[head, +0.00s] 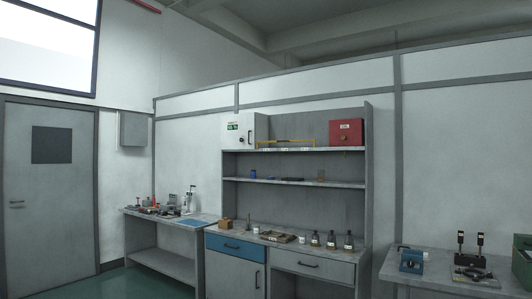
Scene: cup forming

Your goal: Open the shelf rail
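A grey shelf unit (297,184) stands against the far wall above a workbench. A thin yellow bar (286,142) runs along the front of its upper shelf, between a white cabinet (239,133) and a red box (347,133). It looks like the shelf rail and lies level across the front. Small pale items behind or below the bar are too small to make out. Neither of my grippers is in view.
The bench (290,252) under the shelf holds several dark bottles, a tray and small items. A side table (172,220) with tools stands left, another table (455,275) with devices right. A grey door (48,190) is far left. Green floor shows at lower left.

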